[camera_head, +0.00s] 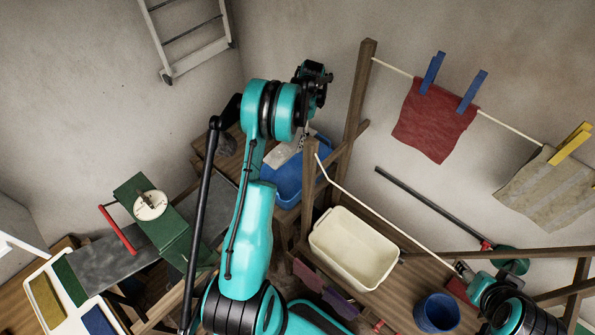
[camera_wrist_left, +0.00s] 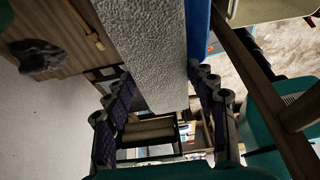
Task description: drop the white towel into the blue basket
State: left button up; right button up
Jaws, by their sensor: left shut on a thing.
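The white towel (camera_head: 287,151) shows as a pale patch below my left wrist, over or beside the blue basket (camera_head: 288,182). In the left wrist view the white towel (camera_wrist_left: 150,45) is a broad, rough, pale sheet between the fingers of my left gripper (camera_wrist_left: 162,90), which is shut on it. A blue strip of the basket (camera_wrist_left: 198,28) runs along the towel's right side there. In the head view my arm hides most of the left gripper and part of the basket. My right gripper (camera_head: 464,271) is small and partly hidden at lower right; its fingers are unclear.
A cream tub (camera_head: 352,250) and a blue bucket (camera_head: 437,313) stand on wooden boards to the right. A wooden post (camera_head: 360,95) rises beside the basket. A line with a red cloth (camera_head: 432,120) and a beige cloth (camera_head: 550,190) hangs at right. A dark stone lies left of the basket.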

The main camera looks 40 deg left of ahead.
pick_arm(q)
jog(key=shift+f+b, duration=0.4)
jog(key=shift+f, duration=0.8)
jog(key=o, duration=1.4)
jog(key=shift+r, duration=0.1)
jog(key=v, duration=1.2)
jog(key=shift+s, duration=0.1)
